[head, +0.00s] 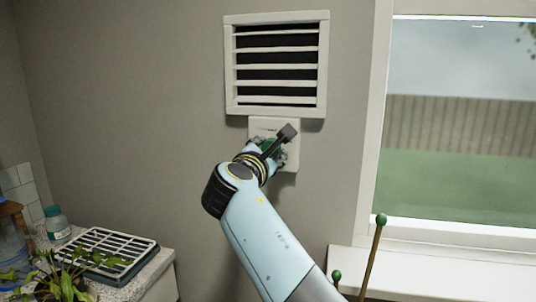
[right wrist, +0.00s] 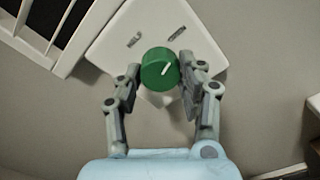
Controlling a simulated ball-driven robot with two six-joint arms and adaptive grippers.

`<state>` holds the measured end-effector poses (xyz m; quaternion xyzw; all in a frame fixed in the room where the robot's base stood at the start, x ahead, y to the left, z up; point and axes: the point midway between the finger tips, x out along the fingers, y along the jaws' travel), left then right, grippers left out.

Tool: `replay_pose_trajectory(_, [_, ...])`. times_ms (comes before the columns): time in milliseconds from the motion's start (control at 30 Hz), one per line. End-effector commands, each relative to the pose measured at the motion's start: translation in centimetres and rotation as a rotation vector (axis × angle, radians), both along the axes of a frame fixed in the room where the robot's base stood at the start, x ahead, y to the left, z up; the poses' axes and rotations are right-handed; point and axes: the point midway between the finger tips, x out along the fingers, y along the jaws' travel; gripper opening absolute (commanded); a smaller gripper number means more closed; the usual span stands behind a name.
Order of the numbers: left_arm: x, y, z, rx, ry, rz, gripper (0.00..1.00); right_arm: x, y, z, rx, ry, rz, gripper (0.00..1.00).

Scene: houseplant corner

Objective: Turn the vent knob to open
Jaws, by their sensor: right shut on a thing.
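The green vent knob (right wrist: 158,68) sits on a white wall plate (right wrist: 120,60), which also shows in the head view (head: 291,127) below the vent. My right gripper (right wrist: 163,75) is shut on the knob, with a finger on each side. A white pointer line on the knob's face slants to the upper right in the wrist view. Two small marks on the plate above the knob are too small to read. In the head view the right gripper and wrist hide most of the knob. The white vent (head: 228,65) has level slats with dark gaps between them. My left gripper is out of view.
A window (head: 460,140) with a pale sill (head: 430,270) is at the right. A counter (head: 150,275) at the lower left holds a slatted tray (head: 140,245), a teal bottle (head: 57,225) and a leafy plant (head: 65,285). Green-tipped sticks (head: 381,220) rise at lower right.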

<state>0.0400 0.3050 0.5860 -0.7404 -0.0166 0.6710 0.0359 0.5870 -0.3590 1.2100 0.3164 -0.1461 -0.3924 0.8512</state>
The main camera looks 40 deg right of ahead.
Motion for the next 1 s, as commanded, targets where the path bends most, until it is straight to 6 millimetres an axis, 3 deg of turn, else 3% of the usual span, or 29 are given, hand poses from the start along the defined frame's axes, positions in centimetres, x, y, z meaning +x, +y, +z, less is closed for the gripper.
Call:
replay_pose_trajectory(367, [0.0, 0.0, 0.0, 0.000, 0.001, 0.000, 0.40, 0.0, 0.0, -0.1, 0.007, -0.003, -0.001, 0.07])
replay_pose_trajectory(400, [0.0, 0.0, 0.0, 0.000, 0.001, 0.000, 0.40, 0.0, 0.0, -0.1, 0.007, -0.003, -0.001, 0.40])
replay_pose_trajectory(567, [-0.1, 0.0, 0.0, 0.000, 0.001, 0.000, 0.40, 0.0, 0.0, -0.1, 0.007, -0.003, 0.000, 0.61])
replay_pose_trajectory(867, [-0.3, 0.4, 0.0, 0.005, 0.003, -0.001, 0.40, 0.0, 0.0, 0.2, 0.005, -0.005, -0.001, 0.62])
replay_pose_trajectory(1000, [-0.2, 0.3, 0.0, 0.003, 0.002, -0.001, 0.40, 0.0, 0.0, 1.8, 0.007, -0.010, -0.001, 0.62])
